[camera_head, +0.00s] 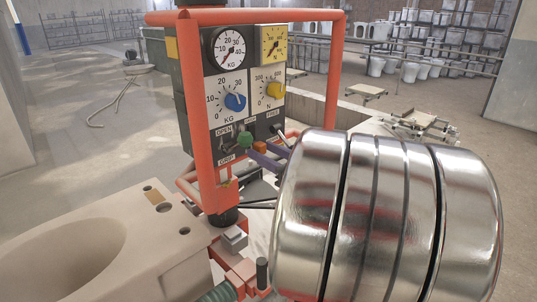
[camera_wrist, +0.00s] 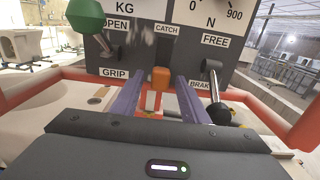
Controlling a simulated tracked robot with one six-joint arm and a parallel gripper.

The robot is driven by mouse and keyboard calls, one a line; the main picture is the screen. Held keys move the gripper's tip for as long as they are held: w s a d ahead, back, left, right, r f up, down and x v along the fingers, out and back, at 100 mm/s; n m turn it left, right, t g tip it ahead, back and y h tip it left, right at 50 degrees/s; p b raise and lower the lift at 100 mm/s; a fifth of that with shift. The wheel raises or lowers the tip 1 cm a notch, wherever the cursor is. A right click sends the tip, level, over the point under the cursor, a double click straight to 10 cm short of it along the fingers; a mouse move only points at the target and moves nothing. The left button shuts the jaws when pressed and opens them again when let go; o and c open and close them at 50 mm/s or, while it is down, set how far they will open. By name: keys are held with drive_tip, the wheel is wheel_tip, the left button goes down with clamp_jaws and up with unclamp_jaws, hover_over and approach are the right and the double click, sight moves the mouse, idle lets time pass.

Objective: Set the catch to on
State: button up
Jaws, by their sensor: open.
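The catch has an orange cap (camera_wrist: 160,78) and sits below the CATCH label (camera_wrist: 166,30) on the dark lower panel. No on or off marking is readable, so I cannot tell its setting. My gripper (camera_wrist: 160,90) is open, its two purple fingers on either side of the orange cap, with slight gaps showing. In the head view the orange cap (camera_head: 259,146) is partly visible beside the purple fingers of my gripper (camera_head: 272,156). The catch's base is mostly hidden.
A green-knobbed lever (camera_wrist: 86,14) between OPEN and GRIP points upward at left. A black-knobbed lever (camera_wrist: 219,114) between FREE and BRAKE hangs downward at right, near my right finger. A red tube frame (camera_head: 335,75) surrounds the panel. Blue (camera_head: 235,102) and yellow (camera_head: 275,90) dials are above.

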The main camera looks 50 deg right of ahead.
drive_tip(key=shift+s, duration=0.1)
drive_tip(key=s, duration=1.3)
drive_tip(key=shift+s+a, duration=0.3)
drive_tip(key=shift+a, duration=0.05)
idle(0.3)
